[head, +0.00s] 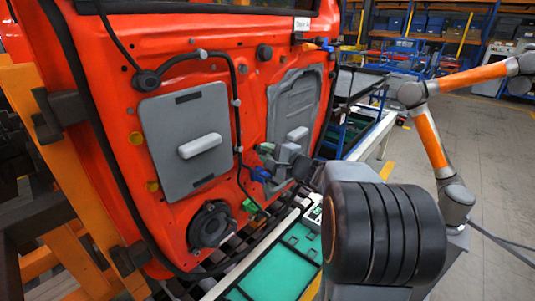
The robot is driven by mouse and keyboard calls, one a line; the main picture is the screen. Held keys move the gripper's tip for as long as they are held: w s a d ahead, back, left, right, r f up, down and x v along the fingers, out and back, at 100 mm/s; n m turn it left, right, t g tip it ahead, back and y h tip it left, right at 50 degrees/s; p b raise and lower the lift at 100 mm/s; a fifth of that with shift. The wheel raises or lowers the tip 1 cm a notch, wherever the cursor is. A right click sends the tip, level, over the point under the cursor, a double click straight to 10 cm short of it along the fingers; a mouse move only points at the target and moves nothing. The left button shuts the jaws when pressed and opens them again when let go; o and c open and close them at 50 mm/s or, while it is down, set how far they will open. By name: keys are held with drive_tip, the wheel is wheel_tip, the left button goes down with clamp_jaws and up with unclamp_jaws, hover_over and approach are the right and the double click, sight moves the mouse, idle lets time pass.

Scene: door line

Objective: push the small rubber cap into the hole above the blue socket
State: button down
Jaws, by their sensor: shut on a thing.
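A blue socket (260,174) sits low on the inner side of the red-orange door (215,115), right of the black cable. My gripper (272,160) is close in front of the door, just above and right of the blue socket. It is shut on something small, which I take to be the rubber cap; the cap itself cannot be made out. The hole above the socket is hidden or too small to see. I cannot tell whether the cap touches the door.
A grey panel (188,140) and a round black speaker (210,226) are on the door's left part. A green connector (251,207) hangs below the socket. A teal-topped conveyor (270,275) runs below. An orange and grey arm (428,138) stands at right.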

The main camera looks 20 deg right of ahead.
drive_tip(key=shift+b+x, duration=0.65)
drive_tip(key=shift+x, duration=0.3)
idle(0.6)
drive_tip(key=c, duration=0.8)
unclamp_jaws()
drive_tip(key=shift+c, duration=0.2)
drive_tip(key=b+v, duration=0.5)
drive_tip(key=v, duration=2.1)
drive_tip(key=shift+s+b, duration=0.25)
drive_tip(key=shift+b, duration=0.05)
